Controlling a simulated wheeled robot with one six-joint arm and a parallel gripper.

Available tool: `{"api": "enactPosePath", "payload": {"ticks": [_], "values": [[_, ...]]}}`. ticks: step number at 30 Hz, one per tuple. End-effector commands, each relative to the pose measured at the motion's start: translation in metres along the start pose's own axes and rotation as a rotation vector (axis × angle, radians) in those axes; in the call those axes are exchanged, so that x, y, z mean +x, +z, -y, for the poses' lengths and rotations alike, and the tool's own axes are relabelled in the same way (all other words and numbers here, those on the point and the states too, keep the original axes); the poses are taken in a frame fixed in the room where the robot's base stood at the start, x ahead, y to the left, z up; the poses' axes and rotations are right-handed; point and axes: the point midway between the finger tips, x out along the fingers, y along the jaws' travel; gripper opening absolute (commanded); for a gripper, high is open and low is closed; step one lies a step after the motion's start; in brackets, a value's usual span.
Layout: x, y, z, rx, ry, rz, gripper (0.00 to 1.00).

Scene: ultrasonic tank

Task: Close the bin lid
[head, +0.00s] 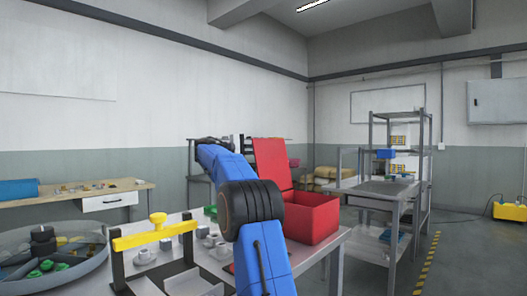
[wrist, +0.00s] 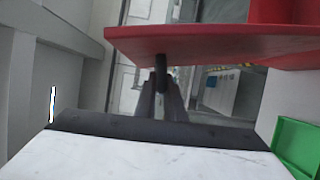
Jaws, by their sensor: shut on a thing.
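The red bin (head: 312,217) stands on the table's right side in the head view. Its red lid (head: 272,163) is open and stands nearly upright, leaning slightly back. In the wrist view the lid (wrist: 215,45) crosses the top as a broad red strip. My gripper (wrist: 161,80) is shut on the lid's near edge in the wrist view. In the head view my blue arm passes in front of the bin's left side and bends toward the lid; the fingertips are hard to make out there.
A green tray (wrist: 298,145) lies at the right in the wrist view. A yellow-handled frame (head: 155,235) and small metal parts stand on the table left of my arm. A round grey tray (head: 60,268) is at far left. A grey shelf rack (head: 430,150) stands behind right.

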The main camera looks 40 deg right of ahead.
Motion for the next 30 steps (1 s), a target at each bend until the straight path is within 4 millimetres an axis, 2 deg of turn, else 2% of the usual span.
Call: {"api": "enactPosePath", "payload": {"ticks": [5,11,21,30], "values": [[0.003,0.008,-0.003,0.04,-0.018,0.001,0.0],[0.012,0.029,-0.01,0.149,-0.065,0.001,0.0],[0.035,0.086,-0.016,0.437,-0.183,0.001,0.0],[0.056,0.135,-0.004,0.701,-0.292,0.001,0.0]]}}
